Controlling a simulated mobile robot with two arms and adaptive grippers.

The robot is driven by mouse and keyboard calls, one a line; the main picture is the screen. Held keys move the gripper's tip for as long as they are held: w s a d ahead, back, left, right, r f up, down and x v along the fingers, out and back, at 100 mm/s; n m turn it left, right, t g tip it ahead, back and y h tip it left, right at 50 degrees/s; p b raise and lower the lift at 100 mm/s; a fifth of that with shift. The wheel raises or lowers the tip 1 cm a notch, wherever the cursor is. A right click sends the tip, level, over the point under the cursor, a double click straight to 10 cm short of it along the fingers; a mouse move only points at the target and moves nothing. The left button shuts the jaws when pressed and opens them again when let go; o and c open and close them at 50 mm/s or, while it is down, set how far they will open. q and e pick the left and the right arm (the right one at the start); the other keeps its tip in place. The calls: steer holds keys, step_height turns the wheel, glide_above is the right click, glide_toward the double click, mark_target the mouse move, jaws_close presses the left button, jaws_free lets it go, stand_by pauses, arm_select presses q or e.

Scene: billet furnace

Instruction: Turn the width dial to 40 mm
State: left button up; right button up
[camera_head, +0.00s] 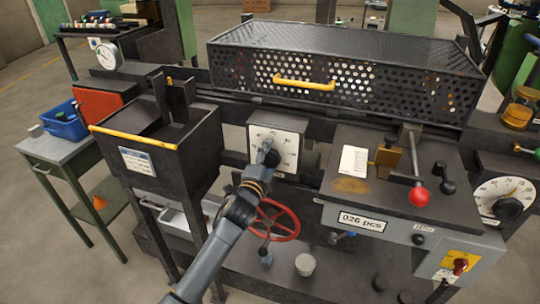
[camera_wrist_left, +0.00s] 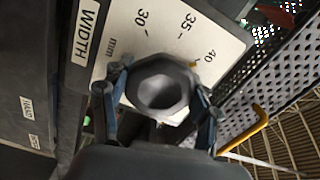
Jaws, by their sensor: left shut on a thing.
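The width dial is a pale square plate (camera_head: 292,125) on the front of the machine, with a dark knob (camera_head: 272,158). In the left wrist view the plate (camera_wrist_left: 120,38) reads WIDTH, mm, 30, 35 and 40. My left gripper (camera_head: 266,150) is shut on the dark many-sided knob (camera_wrist_left: 162,88), one finger on each side. A small yellow mark at the knob's rim lies close to the 40. The rest of the scale is hidden behind the knob and fingers. My right gripper is not in view.
A red handwheel (camera_head: 278,222) sits just below the dial, close to my left arm. A black bin with a yellow edge (camera_head: 155,136) stands left. A perforated guard (camera_head: 345,75) is behind. A red-knobbed lever (camera_head: 418,196) and another round dial (camera_head: 490,195) are right.

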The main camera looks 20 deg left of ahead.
arm_select(q)
steer(key=shift+n, duration=0.3)
steer(key=o, duration=1.2)
steer(key=shift+c, duration=0.2)
steer(key=s, duration=1.2)
steer(key=shift+a, duration=0.25)
steer(key=shift+f, duration=0.1)
